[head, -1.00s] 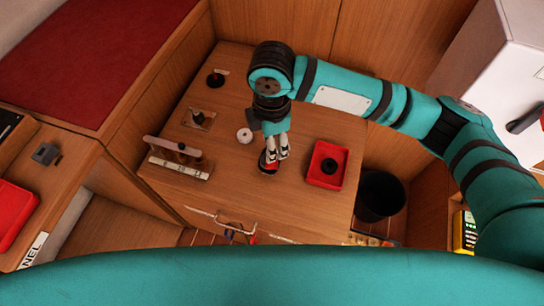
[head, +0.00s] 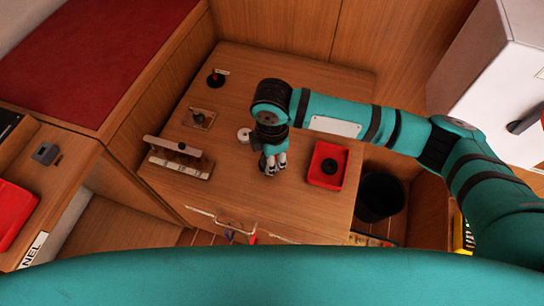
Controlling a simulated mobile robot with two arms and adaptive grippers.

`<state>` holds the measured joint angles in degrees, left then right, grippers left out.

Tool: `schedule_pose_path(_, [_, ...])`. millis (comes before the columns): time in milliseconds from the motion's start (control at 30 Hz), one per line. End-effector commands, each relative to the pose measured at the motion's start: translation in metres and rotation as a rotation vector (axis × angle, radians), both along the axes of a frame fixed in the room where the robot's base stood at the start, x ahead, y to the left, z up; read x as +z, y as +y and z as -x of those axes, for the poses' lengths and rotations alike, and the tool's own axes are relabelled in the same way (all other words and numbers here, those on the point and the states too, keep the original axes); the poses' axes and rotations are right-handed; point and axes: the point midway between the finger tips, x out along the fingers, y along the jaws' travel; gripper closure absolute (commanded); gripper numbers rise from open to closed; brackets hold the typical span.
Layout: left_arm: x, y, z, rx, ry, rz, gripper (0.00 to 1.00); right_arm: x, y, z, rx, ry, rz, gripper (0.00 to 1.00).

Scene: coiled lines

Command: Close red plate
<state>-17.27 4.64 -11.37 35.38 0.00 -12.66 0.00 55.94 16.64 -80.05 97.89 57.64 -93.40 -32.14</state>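A red square plate-like tray (head: 316,178) with a raised rim lies on the wooden cabinet top (head: 235,190), with a black round piece (head: 329,166) in it. My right gripper (head: 273,171) points down at the cabinet top, left of the red tray and apart from it. Its fingers hide the small red and black fitting below them. Its fingertips look close together, but I cannot tell whether they are shut or hold anything. My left gripper is not in view.
A white ring (head: 243,135) lies beside my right wrist. Black knobs on small bases (head: 199,118) (head: 215,79) stand at the back left. A wooden rack (head: 180,158) stands at the left. A black bin (head: 381,196) is right of the cabinet.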

Motion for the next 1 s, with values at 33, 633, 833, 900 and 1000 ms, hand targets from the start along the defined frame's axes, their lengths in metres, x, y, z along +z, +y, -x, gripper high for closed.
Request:
schedule_pose_path(33, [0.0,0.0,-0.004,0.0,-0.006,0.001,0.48,0.0,0.0,0.0,0.0,0.0,0.0,0.89])
schedule_pose_path(633, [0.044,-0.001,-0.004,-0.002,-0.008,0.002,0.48,0.006,0.013,-0.001,-0.221,0.003,-0.001,1.0])
schedule_pose_path(833, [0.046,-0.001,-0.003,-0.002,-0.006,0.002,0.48,0.001,0.015,-0.003,-0.273,0.0,-0.001,1.0])
schedule_pose_path(900, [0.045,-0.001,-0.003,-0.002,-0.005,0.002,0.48,0.0,0.015,-0.003,-0.272,0.0,-0.001,1.0])
schedule_pose_path(1000, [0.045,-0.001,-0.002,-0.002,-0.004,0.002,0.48,0.0,0.015,-0.003,-0.271,-0.001,-0.001,1.0])
